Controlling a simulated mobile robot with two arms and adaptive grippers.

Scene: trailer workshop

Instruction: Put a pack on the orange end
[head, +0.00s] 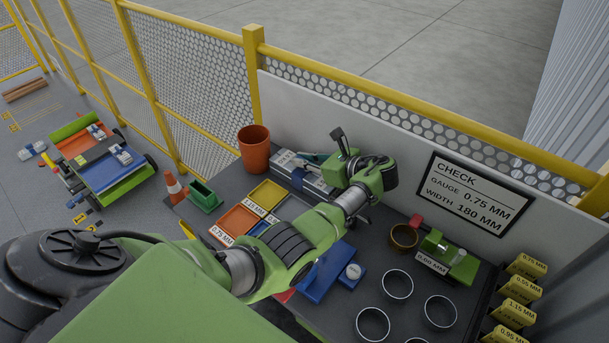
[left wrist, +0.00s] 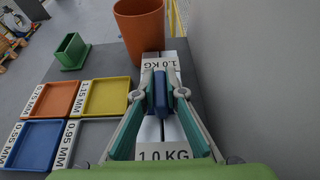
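A white pack marked 1.0 KG with a blue middle (left wrist: 160,95) lies on the grey bench; it also shows in the head view (head: 297,179). My left gripper (left wrist: 162,72) is over this pack, with a finger on each side of the blue middle. Whether the fingers press on it I cannot tell. In the head view my left gripper (head: 306,160) reaches over the bench's back part. The trailer (head: 120,187) stands on the floor at the left, with an orange section (head: 75,144) between green and blue parts. White-and-blue packs (head: 122,156) sit on it. My right gripper is not in view.
An orange bin (head: 254,147), green box (head: 204,196) and coloured trays (head: 267,192) stand near the pack. A cone (head: 174,187) stands by the bench. Several rings (head: 397,285) lie at the right. A yellow fence (head: 150,95) runs behind. More packs (head: 32,150) lie on the floor.

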